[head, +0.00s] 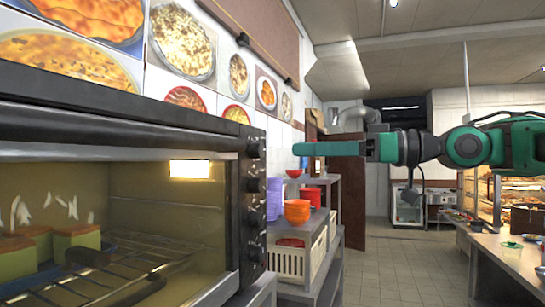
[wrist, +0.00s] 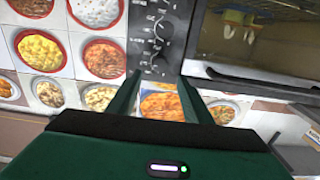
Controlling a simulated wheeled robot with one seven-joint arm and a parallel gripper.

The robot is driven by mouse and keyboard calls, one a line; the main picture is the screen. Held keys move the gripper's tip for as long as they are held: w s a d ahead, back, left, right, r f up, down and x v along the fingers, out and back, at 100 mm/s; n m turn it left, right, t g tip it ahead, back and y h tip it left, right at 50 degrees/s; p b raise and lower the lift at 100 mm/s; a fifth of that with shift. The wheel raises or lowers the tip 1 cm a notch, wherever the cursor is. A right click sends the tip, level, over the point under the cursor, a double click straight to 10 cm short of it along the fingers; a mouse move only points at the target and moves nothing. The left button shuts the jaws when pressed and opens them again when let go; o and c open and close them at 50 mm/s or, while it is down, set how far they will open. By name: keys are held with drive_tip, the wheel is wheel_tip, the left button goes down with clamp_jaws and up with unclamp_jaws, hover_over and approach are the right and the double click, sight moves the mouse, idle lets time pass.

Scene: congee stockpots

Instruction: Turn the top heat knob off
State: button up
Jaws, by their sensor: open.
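The oven (head: 120,150) stands at the left in the head view, with a dark control panel (head: 252,210) on its right edge. The top heat knob (head: 256,147) is a black knob at the panel's upper end, with several more below it. My gripper (head: 296,149) is to the right of the top knob at about its height, apart from it in the picture. In the wrist view my gripper (wrist: 158,76) is open and empty, its green fingers spread below the control panel (wrist: 153,35). Which knob there is the top one, and its setting, I cannot tell.
A grey shelf (head: 325,225) with orange bowls (head: 297,210) and a cream basket (head: 290,262) stands beyond the oven. Food pictures (head: 183,42) cover the wall. A counter (head: 510,255) is at the right. The tiled floor (head: 400,260) between is clear.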

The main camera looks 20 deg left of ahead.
sight(262, 151)
drive_tip(key=a, duration=0.9)
drive_tip(key=shift+w+a, duration=0.15)
drive_tip(key=shift+w, duration=0.25)
drive_tip(key=c, duration=1.1)
